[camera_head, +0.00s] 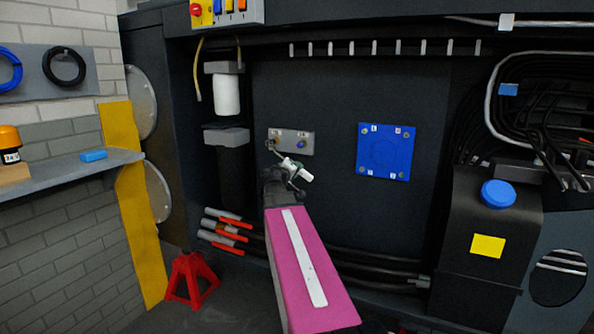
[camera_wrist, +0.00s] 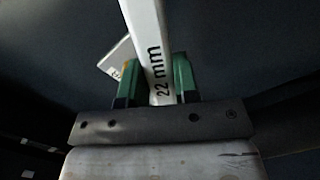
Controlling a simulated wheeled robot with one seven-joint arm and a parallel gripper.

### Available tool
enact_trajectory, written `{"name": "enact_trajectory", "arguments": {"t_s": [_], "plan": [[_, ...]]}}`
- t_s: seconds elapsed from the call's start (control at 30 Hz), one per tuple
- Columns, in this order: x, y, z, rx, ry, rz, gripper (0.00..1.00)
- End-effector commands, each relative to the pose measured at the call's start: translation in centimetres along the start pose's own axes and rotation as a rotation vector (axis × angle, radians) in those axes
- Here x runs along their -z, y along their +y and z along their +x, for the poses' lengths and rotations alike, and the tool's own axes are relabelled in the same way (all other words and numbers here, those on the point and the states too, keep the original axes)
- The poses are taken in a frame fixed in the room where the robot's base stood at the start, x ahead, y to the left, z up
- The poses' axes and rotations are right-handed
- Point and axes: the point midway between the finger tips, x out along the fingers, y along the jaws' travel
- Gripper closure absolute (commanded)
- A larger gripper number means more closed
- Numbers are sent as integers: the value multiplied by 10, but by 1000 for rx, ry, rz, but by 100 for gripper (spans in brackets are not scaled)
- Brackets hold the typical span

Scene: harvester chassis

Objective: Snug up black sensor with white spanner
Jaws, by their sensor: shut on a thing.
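The white spanner (camera_wrist: 157,50) is marked "22 mm" and stands between the green fingers of my gripper (camera_wrist: 153,80) in the wrist view. My gripper (camera_head: 284,180) is shut on it. In the head view the spanner (camera_head: 298,170) shows small and pale, slanting up-left toward a small grey plate (camera_head: 292,134). The black sensor cannot be made out clearly, and the spanner's jaw is out of the wrist view.
A blue square plate (camera_head: 384,151) is to the right on the dark wall. A white cylinder (camera_head: 227,94) hangs to the left. Red-tipped pipes (camera_head: 226,226) and dark hoses run below. A black tank with a blue cap (camera_head: 497,193) stands at right.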

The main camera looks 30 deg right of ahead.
Motion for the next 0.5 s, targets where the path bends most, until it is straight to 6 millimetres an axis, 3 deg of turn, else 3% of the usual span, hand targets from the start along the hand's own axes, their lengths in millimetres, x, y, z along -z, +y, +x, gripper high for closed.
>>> {"name": "enact_trajectory", "arguments": {"t_s": [0.17, 0.5], "plan": [[-1, 0, -7, 0, 1, 0, 100], [-5, 1, -41, 0, 1, 0, 100]]}}
